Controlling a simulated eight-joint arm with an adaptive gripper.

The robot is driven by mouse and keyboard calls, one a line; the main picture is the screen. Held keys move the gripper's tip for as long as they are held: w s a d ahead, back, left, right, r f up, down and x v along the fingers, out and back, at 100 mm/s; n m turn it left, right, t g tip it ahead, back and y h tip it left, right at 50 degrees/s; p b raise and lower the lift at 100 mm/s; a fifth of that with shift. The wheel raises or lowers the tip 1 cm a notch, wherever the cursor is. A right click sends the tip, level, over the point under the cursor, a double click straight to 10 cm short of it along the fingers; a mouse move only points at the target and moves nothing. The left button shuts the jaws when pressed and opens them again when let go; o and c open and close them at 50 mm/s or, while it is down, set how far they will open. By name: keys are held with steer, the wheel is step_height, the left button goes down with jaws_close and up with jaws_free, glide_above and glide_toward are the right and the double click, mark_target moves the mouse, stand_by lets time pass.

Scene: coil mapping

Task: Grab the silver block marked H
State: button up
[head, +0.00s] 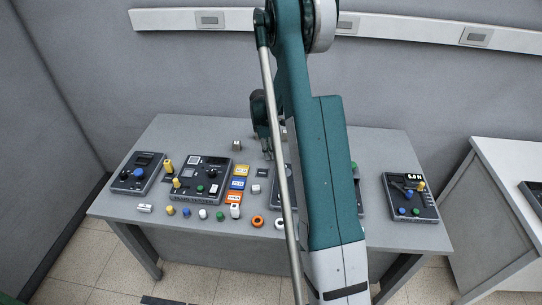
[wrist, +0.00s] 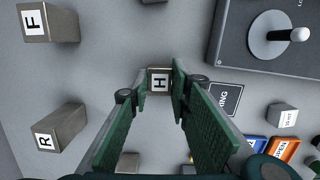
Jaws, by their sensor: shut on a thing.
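The silver block marked H (wrist: 159,81) is between the fingertips of my gripper (wrist: 160,92) in the wrist view, its label facing the camera. The green finger pads press on it from both sides, so my gripper is shut on it. In the head view my gripper (head: 267,153) reaches down at the back middle of the table. The H block cannot be made out clearly there, and my arm hides part of that area.
Silver blocks marked F (wrist: 48,22) and R (wrist: 59,128) stand to the left in the wrist view. A joystick panel (wrist: 240,45) lies at upper right. On the table (head: 380,147), a meter panel (head: 410,197) is at right and a larger panel (head: 200,180) is left of centre.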

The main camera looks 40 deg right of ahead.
steer(key=shift+r, duration=0.1)
step_height(320, 180, up, 10)
steer(key=shift+p, duration=0.3)
stand_by(0.5)
stand_by(0.5)
